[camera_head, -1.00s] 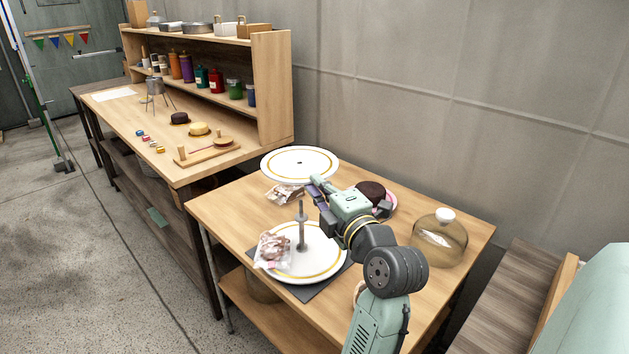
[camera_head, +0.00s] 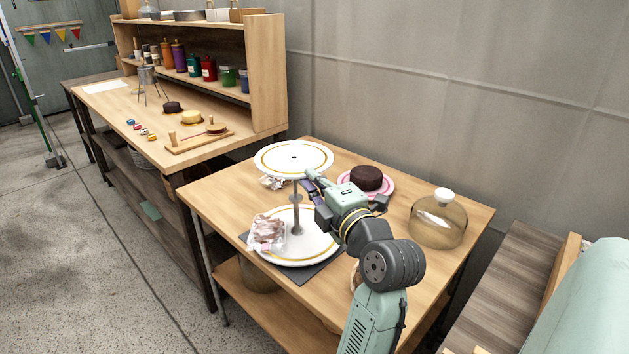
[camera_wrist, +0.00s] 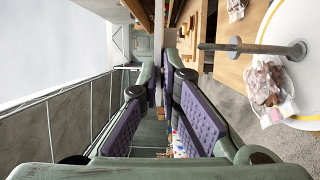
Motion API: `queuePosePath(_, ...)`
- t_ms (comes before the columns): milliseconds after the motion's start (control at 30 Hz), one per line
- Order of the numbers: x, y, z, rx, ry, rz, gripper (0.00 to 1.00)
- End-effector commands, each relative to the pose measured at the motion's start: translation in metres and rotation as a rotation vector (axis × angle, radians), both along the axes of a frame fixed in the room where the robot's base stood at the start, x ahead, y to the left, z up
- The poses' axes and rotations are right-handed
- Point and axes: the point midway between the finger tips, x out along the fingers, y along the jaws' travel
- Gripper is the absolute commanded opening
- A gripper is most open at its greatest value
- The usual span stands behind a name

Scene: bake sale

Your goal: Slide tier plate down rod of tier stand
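The tier plate (camera_head: 272,152), white with gold rings and a small centre hole, is level above the tier stand. My gripper (camera_head: 310,184) is shut on its near right rim. In the wrist view, the plate (camera_wrist: 158,60) shows edge-on between the purple finger pads (camera_wrist: 157,108). The stand's upright grey rod (camera_head: 296,210) has a collar and rises from a white base plate (camera_head: 312,255). In the head view the plate hides the rod's top. In the wrist view, the rod (camera_wrist: 240,47) ends short of the plate, with a gap.
A bag of baked goods (camera_head: 266,232) sits on the base plate's left side. Another bag (camera_head: 273,183) lies behind, partly hidden. A dark cake (camera_head: 367,178) on a pink plate and a glass dome (camera_head: 438,220) stand at right. A shelved workbench (camera_head: 230,130) stands behind left.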

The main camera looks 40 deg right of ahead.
Motion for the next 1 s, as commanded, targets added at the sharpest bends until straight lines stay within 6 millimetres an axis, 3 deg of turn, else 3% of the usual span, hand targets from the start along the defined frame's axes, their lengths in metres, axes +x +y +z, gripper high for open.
queuePosePath(200,-0.0001,0.0001,-0.0158,-0.001,-0.002,0.0,0.0)
queuePosePath(1000,-0.0002,0.0001,-0.0168,-0.002,-0.003,0.0,0.0)
